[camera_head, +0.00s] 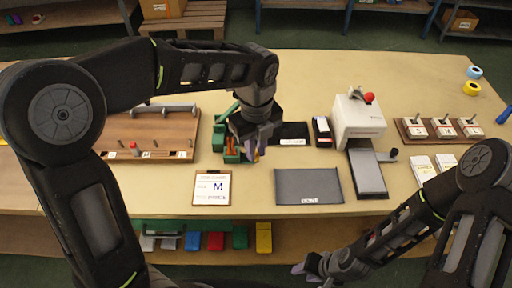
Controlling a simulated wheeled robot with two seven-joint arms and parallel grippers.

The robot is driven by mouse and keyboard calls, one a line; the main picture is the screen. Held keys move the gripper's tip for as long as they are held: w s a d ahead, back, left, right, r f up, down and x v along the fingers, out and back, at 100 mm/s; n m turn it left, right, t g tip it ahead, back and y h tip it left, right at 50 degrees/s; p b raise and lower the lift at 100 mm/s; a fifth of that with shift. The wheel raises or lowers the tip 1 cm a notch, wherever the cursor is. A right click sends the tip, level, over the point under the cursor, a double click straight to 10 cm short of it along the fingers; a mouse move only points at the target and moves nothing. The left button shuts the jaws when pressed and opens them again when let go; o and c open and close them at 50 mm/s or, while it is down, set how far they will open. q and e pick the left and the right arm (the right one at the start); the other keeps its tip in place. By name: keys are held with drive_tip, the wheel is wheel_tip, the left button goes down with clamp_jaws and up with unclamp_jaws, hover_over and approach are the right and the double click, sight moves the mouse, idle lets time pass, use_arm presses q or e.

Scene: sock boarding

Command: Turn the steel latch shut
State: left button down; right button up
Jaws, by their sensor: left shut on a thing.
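A green fixture (219,140) with orange pieces at its front stands on the table left of centre. My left gripper (250,152) reaches down over its right side. It is shut on a small part there, which looks to be the steel latch; the fingers hide it, so its angle cannot be told. My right gripper (308,270) is low in front of the table, away from the fixture. Its fingers are too small and dark to tell open from shut.
A white press (358,120) with a red knob stands to the right. A wooden board (150,130) with a rail lies left. Coloured bins (264,238) sit below the table.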

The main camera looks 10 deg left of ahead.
use_arm(q)
drive_tip(key=shift+w+n, duration=0.1)
drive_tip(key=shift+n, duration=0.2)
drive_tip(key=shift+w+d+n+p, duration=0.25)
drive_tip(key=shift+n+p, duration=0.05)
drive_tip(key=shift+n, duration=0.8)
drive_tip(key=n, duration=0.2)
drive_tip(key=w+n, duration=0.1)
drive_tip(key=shift+d+p, duration=0.25)
drive_tip(key=shift+p, duration=0.05)
drive_tip(key=n, duration=0.2)
drive_tip(key=w+n, duration=0.1)
drive_tip(key=n, duration=0.1)
drive_tip(key=w+n, duration=0.1)
drive_tip(key=n, duration=0.1)
drive_tip(key=c, duration=1.4)
unclamp_jaws()
drive_tip(key=shift+o, duration=0.2)
